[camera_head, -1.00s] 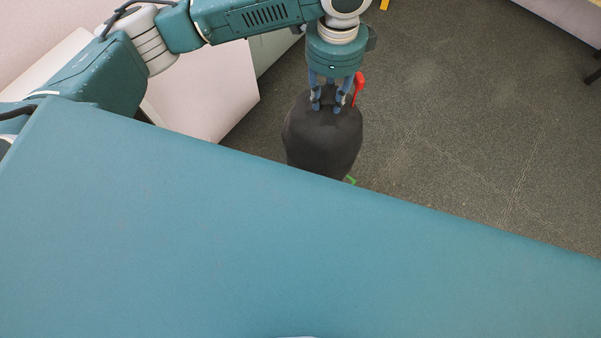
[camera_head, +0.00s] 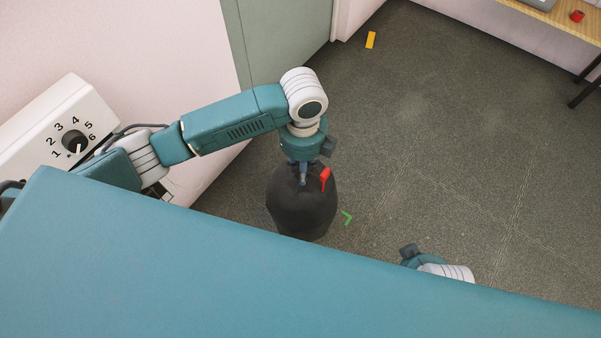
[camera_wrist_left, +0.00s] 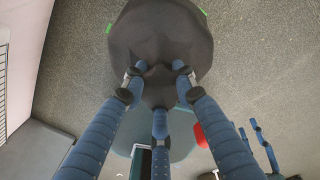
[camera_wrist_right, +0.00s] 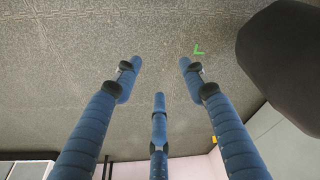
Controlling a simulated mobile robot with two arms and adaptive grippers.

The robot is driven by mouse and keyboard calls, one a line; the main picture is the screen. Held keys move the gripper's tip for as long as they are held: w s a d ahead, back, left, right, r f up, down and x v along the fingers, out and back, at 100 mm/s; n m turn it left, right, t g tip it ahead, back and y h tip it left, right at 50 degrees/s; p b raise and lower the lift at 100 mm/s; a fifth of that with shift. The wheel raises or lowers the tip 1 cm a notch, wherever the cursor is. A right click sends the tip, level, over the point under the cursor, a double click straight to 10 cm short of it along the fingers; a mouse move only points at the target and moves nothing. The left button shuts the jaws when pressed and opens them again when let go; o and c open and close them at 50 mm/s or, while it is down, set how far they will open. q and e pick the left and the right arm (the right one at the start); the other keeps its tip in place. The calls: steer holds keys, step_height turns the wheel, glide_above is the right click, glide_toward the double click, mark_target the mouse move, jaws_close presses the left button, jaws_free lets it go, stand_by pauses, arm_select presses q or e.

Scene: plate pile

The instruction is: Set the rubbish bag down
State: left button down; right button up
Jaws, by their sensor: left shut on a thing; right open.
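The black rubbish bag (camera_head: 300,215) hangs or stands upright beyond the teal surface in the head view. My left gripper (camera_head: 303,175) is above it, shut on its gathered neck. In the left wrist view the fingers (camera_wrist_left: 157,78) close around the top of the bag (camera_wrist_left: 165,35). I cannot tell whether the bag's base touches the floor. A red piece (camera_head: 325,178) shows beside the neck. Green floor marks show beside the bag in the head view (camera_head: 346,217). My right gripper (camera_wrist_right: 158,80) is open and empty, with the bag (camera_wrist_right: 290,55) to its right in the right wrist view.
The grey floor (camera_head: 430,150) is clear to the right of the bag. A white panel with a numbered dial (camera_head: 78,145) stands at left. A yellow piece (camera_head: 371,40) lies on the floor near the wall. A wooden table (camera_head: 565,18) with a red object (camera_head: 577,15) is at top right.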

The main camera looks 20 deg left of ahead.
arm_select(q)
step_height(320, 180, down, 7)
steer(key=shift+f+b, duration=0.2)
steer(key=shift+b, duration=0.8)
step_height(320, 180, down, 3)
steer(key=shift+r+b, duration=0.15)
steer(key=shift+b, duration=0.25)
steer(key=shift+f+b, duration=0.3)
steer(key=shift+f, duration=0.7)
step_height(320, 180, down, 3)
steer(key=shift+f+b, duration=0.1)
steer(key=shift+b, duration=0.5)
steer(key=shift+w+f, duration=0.1)
arm_select(e)
step_height(320, 180, up, 8)
steer(key=w+t, duration=0.1)
steer(key=shift+w+a+f+t, duration=0.15)
steer(key=shift+w+a+t, duration=0.15)
steer(key=shift+t, duration=0.1)
